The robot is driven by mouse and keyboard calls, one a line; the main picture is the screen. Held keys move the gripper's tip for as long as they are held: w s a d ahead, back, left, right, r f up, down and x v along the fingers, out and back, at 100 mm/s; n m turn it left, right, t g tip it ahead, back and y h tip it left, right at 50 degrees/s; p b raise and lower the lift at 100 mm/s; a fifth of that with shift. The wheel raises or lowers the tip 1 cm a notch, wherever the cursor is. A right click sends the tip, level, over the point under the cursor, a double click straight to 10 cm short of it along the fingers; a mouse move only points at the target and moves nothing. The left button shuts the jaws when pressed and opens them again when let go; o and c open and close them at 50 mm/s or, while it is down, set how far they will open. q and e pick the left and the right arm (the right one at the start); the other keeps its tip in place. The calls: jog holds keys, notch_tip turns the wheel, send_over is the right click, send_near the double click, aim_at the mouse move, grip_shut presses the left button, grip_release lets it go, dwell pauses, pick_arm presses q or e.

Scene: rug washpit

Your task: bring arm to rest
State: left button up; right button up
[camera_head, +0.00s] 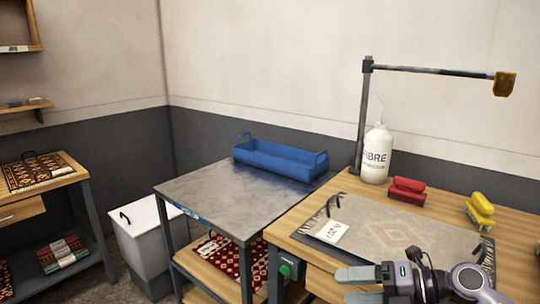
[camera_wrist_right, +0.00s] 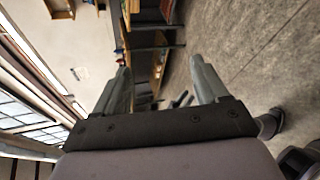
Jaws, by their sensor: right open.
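My right gripper (camera_head: 345,285) is at the bottom of the head view, in front of the wooden workbench (camera_head: 510,255), with its fingers pointing left. The fingers are apart with nothing between them. The right wrist view also shows the gripper (camera_wrist_right: 160,72) open and empty, with the room and the concrete floor beyond it. My right forearm runs off towards the lower right of the head view. My left gripper is not in view.
A patterned mat (camera_head: 395,228) with a tag (camera_head: 328,232) lies on the workbench. A white bottle (camera_head: 377,155), red brush (camera_head: 407,191) and yellow brush (camera_head: 480,212) stand behind it. A grey metal table (camera_head: 215,200) carries a blue tray (camera_head: 280,160). A white bin (camera_head: 142,240) stands left.

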jog(key=s+d+f+m+t+h+p, duration=0.1)
jog(key=s+f+m+h, duration=0.4)
jog(key=s+f+m, duration=0.5)
jog(key=s+d+f+m+t+h+p, duration=0.1)
jog(key=s+f+m+t+h, duration=0.3)
jog(key=s+f+m, duration=0.7)
jog(key=d+m+h, duration=0.1)
jog(key=m+h, duration=0.1)
jog(key=m, duration=0.9)
jog(key=shift+f, duration=0.25)
